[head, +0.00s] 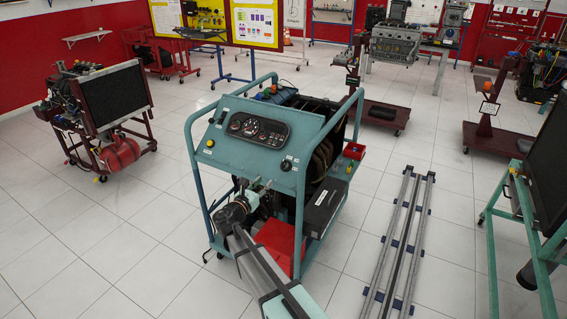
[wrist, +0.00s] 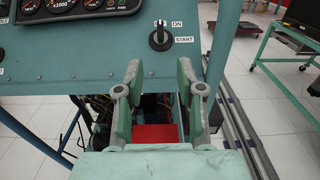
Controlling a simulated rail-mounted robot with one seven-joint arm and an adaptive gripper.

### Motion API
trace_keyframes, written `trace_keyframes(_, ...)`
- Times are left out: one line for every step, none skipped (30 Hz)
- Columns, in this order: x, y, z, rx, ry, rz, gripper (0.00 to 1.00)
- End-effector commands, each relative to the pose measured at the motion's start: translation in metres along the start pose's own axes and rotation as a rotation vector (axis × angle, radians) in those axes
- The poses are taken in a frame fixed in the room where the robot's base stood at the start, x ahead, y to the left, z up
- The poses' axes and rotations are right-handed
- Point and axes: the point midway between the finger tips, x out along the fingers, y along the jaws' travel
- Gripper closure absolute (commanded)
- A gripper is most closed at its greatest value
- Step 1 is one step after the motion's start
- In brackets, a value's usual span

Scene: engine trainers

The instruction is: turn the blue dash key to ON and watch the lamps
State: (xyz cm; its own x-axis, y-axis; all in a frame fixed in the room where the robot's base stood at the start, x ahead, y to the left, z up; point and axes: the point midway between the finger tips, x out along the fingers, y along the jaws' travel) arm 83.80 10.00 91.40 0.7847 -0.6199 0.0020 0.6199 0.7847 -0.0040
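The dash key switch (wrist: 160,38) is a dark knob with a pale, roughly upright grip, on the teal panel beside the labels ON and START; it looks dark rather than blue. It also shows small in the head view (head: 286,165), right of the gauge cluster (head: 258,129). I cannot tell which label it points at. My gripper (wrist: 159,72) is open and empty, its two fingers apart, below the switch in the wrist view and not touching it. In the head view my gripper (head: 262,187) is just below the panel's front edge. I cannot make out lit lamps.
The teal engine trainer frame (head: 196,165) has tube rails around the panel. A red box (head: 277,240) and a grey box (head: 325,208) are low on it. Floor rails (head: 402,240) lie to the right. Another engine stand (head: 110,110) stands left, with open tile floor between.

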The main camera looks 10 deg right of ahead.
Motion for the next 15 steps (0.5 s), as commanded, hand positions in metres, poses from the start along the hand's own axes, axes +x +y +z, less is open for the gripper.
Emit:
trace_keyframes(0.009, 0.001, 0.001, 0.001, 0.0, -0.002, 0.62)
trace_keyframes(0.014, 0.001, 0.001, 0.001, 0.001, -0.002, 0.62)
trace_keyframes(0.021, 0.001, 0.002, 0.002, 0.001, -0.002, 0.62)
trace_keyframes(0.027, 0.001, 0.002, 0.002, 0.001, -0.003, 0.62)
trace_keyframes(0.033, 0.002, 0.002, 0.003, 0.001, -0.003, 0.62)
trace_keyframes(0.041, 0.001, 0.002, 0.003, 0.002, -0.003, 0.62)
trace_keyframes(0.047, 0.001, 0.002, 0.002, 0.002, -0.003, 0.62)
trace_keyframes(0.053, 0.001, 0.002, 0.002, 0.001, -0.003, 0.62)
trace_keyframes(0.061, 0.002, 0.002, 0.002, 0.001, -0.003, 0.62)
trace_keyframes(0.067, 0.002, 0.002, 0.002, 0.001, -0.003, 0.62)
trace_keyframes(0.073, 0.001, 0.002, 0.002, 0.002, -0.003, 0.62)
trace_keyframes(0.081, 0.001, 0.001, 0.002, 0.002, -0.003, 0.62)
trace_keyframes(0.087, 0.002, 0.001, 0.003, 0.002, -0.003, 0.62)
trace_keyframes(0.093, 0.002, 0.001, 0.003, 0.002, -0.003, 0.62)
trace_keyframes(0.101, 0.001, 0.001, 0.003, 0.002, -0.003, 0.62)
